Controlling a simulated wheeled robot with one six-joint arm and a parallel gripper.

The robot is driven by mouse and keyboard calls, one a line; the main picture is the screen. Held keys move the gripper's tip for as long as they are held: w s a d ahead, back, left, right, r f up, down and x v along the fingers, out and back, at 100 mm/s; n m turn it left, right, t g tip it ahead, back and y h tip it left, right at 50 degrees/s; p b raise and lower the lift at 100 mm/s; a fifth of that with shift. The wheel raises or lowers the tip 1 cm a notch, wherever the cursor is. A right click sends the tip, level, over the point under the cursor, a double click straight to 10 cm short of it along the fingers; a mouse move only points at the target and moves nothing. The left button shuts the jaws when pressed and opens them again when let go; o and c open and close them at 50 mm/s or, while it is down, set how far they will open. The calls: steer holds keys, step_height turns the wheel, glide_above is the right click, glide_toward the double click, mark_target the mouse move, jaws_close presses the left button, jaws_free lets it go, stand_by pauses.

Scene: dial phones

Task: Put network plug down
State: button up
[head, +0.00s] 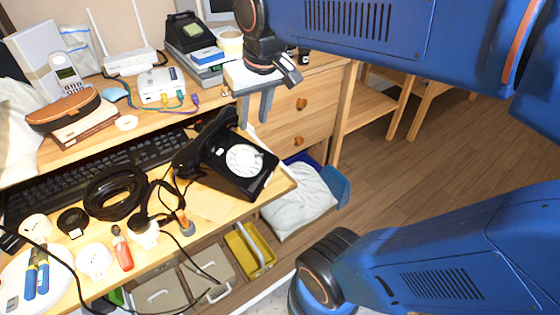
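A small white network box (162,86) stands on the desk's raised shelf, with yellow, green and purple cables at its front. A purple plug (195,99) lies at the shelf's front edge, just right of the box; it looks like a network plug. My gripper (258,108) points down to the right of the plug, in front of the wooden drawers. Its two grey fingers look apart, and I see nothing between them. The plug and the gripper do not touch.
A black dial phone (240,162) stands on the lower desk, its handset tilted up. A keyboard (100,168), a coiled black cable (116,194) and a red screwdriver (122,250) crowd the desk. A white router (130,62) stands behind. The floor (430,150) at right is clear.

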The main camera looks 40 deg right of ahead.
steer(key=s+d+f+t, duration=0.1)
steer(key=s+f, duration=0.7)
steer(key=s, duration=0.1)
steer(key=shift+f+n, duration=0.3)
